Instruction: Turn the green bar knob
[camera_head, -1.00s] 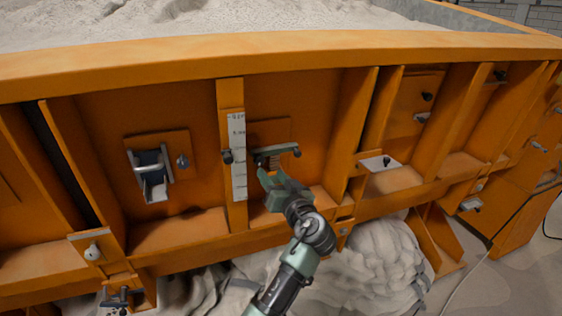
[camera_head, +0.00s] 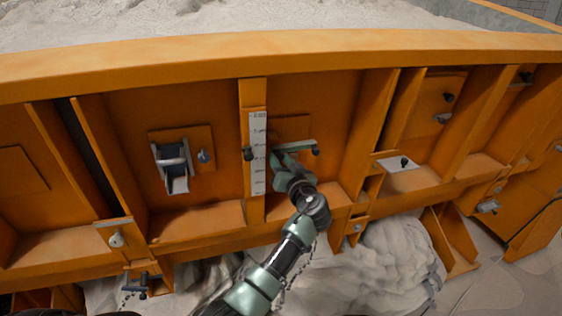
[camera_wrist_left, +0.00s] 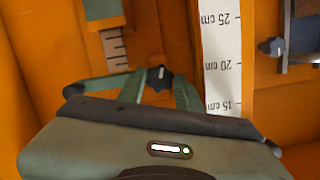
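The green bar knob (camera_head: 299,145) is a dark greenish bar with a black end, on the orange panel just right of the white scale. It looks nearly level, slightly raised to the right. My left gripper (camera_head: 279,157) is at the bar's left part from below and hides some of it. In the left wrist view the bar (camera_wrist_left: 97,86) crosses behind the fingers. The open gripper (camera_wrist_left: 158,88) has one green finger on each side of the dark hub. Whether the fingers touch the bar is unclear. My right gripper is out of view.
A metal-handled chute (camera_head: 174,164) is farther left. Orange ribs stand to the right. Pale sand (camera_head: 370,270) lies below.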

